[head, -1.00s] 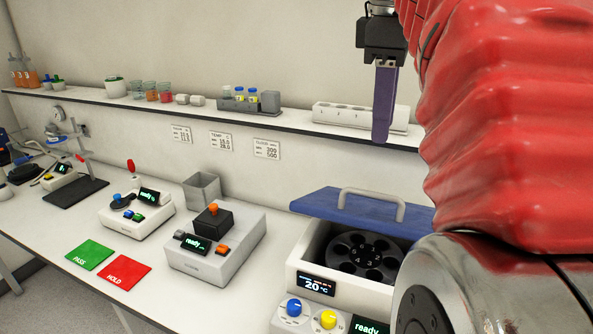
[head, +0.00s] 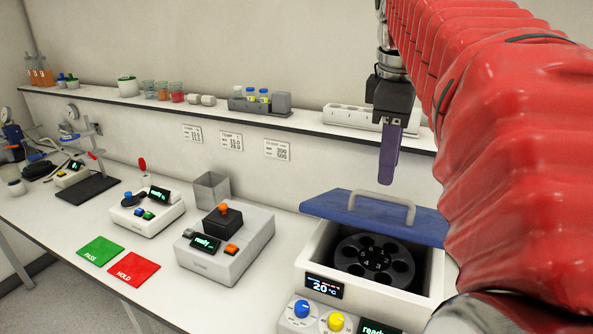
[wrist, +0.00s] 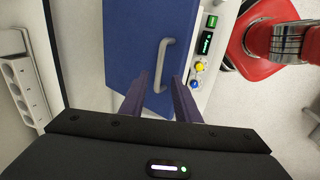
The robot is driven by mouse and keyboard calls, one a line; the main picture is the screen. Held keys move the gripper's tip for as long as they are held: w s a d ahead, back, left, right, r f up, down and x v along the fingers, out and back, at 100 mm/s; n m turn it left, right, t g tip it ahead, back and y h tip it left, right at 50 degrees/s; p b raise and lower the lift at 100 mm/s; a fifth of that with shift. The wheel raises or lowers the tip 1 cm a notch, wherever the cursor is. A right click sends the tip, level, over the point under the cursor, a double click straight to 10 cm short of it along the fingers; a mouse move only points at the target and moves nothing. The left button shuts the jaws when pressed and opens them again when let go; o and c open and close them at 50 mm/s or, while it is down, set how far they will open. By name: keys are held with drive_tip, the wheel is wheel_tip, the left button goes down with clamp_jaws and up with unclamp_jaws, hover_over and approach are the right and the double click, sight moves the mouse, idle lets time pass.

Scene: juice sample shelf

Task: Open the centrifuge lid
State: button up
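The centrifuge (head: 322,262) is a white box with a dark round rotor (head: 374,258) showing inside. Its blue lid (head: 338,208) is up off the front of the opening, at the back of the box, with a grey bar handle (head: 385,196) on top.
A control panel (head: 318,316) with blue and yellow knobs sits in front of the centrifuge. A grey device (head: 228,257) stands to its left. A shelf (head: 310,127) with a power strip (head: 350,117) runs along the wall behind my gripper.

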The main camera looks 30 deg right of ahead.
sight(384, 196)
drive_tip(key=shift+w+d+f, duration=0.1)
drive_tip(key=shift+d+f, duration=0.05)
drive_tip(key=shift+f, duration=0.85)
drive_tip(key=shift+w+d+f, duration=0.1)
drive_tip(key=shift+d+f, duration=0.05)
drive_tip(key=shift+f, duration=0.85)
drive_tip(key=shift+w+d+f, duration=0.1)
drive_tip(key=shift+d+f, duration=0.05)
drive_tip(key=shift+f, duration=0.85)
drive_tip(key=shift+c, duration=0.2)
clamp_jaws()
